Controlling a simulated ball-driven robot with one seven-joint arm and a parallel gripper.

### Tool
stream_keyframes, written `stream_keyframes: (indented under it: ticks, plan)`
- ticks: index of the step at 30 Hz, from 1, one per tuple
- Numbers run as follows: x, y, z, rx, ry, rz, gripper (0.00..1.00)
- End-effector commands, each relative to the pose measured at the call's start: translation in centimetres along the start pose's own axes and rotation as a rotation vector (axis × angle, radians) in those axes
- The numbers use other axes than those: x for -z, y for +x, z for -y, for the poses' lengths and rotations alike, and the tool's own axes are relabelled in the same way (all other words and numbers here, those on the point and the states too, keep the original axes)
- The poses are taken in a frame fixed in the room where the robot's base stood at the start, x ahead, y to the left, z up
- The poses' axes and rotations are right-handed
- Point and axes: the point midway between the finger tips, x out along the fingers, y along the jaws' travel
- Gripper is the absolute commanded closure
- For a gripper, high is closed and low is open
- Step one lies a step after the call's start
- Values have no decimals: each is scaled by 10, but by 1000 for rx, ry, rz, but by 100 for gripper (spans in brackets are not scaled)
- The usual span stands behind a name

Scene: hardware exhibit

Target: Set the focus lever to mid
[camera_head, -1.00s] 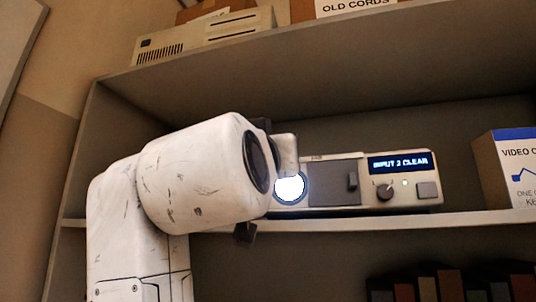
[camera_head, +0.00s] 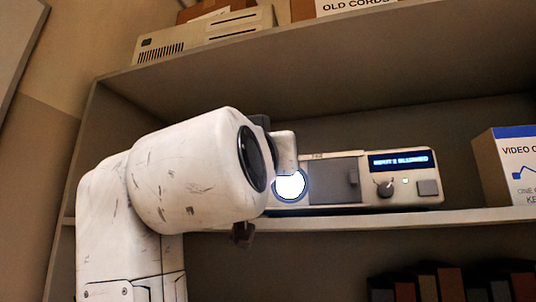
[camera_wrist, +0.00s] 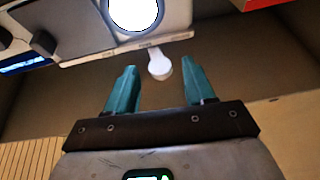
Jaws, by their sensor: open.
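A pale projector-like device (camera_head: 335,208) stands on the shelf, with a glowing round lens (camera_head: 289,186), a blue display (camera_head: 398,161) and a dark knob (camera_head: 385,189). In the wrist view the lens (camera_wrist: 134,12) is at the top. A white round-ended lever (camera_wrist: 159,66), which looks like the focus lever, sticks out from the device's edge beside the lens. My gripper (camera_wrist: 160,82) is open. Its teal fingers point toward the device, and the lever's end appears between their tips, with gaps on both sides. I cannot tell the depth. My arm hides this area in the head view.
The device rests on a shelf board (camera_head: 470,218), with another board above it. A video box (camera_head: 505,167) stands to its right. Several books (camera_head: 450,285) are on the shelf below. A beige vented unit (camera_head: 200,38) lies on top.

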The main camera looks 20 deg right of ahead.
Motion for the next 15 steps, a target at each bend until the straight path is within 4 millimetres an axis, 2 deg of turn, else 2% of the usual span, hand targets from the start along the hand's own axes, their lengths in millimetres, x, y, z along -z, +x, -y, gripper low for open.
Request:
stream_keyframes:
  ticks: [9,15]
  plan:
    - [-4,-62,1,4,3,-1,46]
    - [-2,-89,1,3,1,0,46]
